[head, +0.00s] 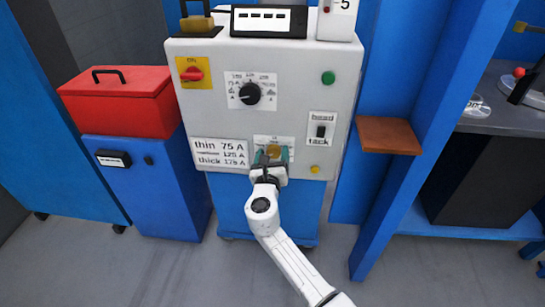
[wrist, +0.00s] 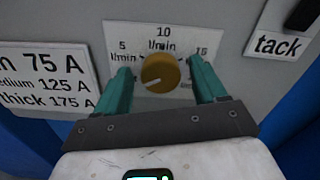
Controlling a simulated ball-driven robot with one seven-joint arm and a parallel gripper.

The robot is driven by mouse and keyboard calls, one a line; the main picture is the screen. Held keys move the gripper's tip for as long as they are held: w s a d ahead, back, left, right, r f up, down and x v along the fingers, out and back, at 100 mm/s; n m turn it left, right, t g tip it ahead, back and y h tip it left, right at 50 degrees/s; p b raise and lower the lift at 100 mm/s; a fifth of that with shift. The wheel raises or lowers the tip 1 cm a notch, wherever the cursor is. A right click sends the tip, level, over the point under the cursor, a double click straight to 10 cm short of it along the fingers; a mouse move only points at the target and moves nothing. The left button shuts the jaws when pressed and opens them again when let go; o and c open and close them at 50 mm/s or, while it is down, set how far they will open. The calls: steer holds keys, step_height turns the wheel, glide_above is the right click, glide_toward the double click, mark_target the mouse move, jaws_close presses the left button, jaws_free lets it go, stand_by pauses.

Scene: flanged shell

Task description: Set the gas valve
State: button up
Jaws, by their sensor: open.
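The gas valve is a round yellow-brown knob (wrist: 160,73) on a white scale plate (wrist: 160,38) marked 5, 10 and 15 l/min. A pale pointer line on the knob points to the lower left. The knob (head: 273,151) is low on the grey machine front in the head view, partly hidden by my gripper. My gripper (wrist: 163,86) is open, with one teal finger on each side of the knob. The fingers appear apart from the knob, with a clear gap at the left; contact cannot be told for certain. My gripper (head: 272,158) also shows in the head view.
The grey machine panel (head: 215,110) also carries a black dial (head: 250,93), a red switch (head: 192,74), a bead/tack switch (head: 320,131), a green button (head: 328,77) and a current label (head: 219,153). A red toolbox (head: 118,98) stands left; a brown shelf (head: 389,136) juts out right.

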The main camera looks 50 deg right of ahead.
steer(key=c, duration=1.1)
steer(key=shift+o, duration=0.2)
steer(key=shift+f+m, duration=0.1)
steer(key=shift+m, duration=0.2)
steer(key=m+b, duration=0.3)
steer(key=m, duration=0.2)
steer(key=shift+f+b, duration=0.1)
steer(key=shift+b, duration=0.2)
steer(key=m+b, duration=0.4)
steer(key=m, duration=0.2)
steer(key=shift+s+f+m, duration=0.1)
steer(key=shift+s+m, duration=0.05)
steer(key=shift+m, duration=0.25)
steer(key=m+b, duration=0.4)
steer(key=m, duration=0.2)
steer(key=shift+b, duration=0.4)
steer(key=m+b, duration=0.3)
steer(key=m, duration=0.2)
steer(key=shift+d, duration=0.1)
steer(key=shift+m+b, duration=0.3)
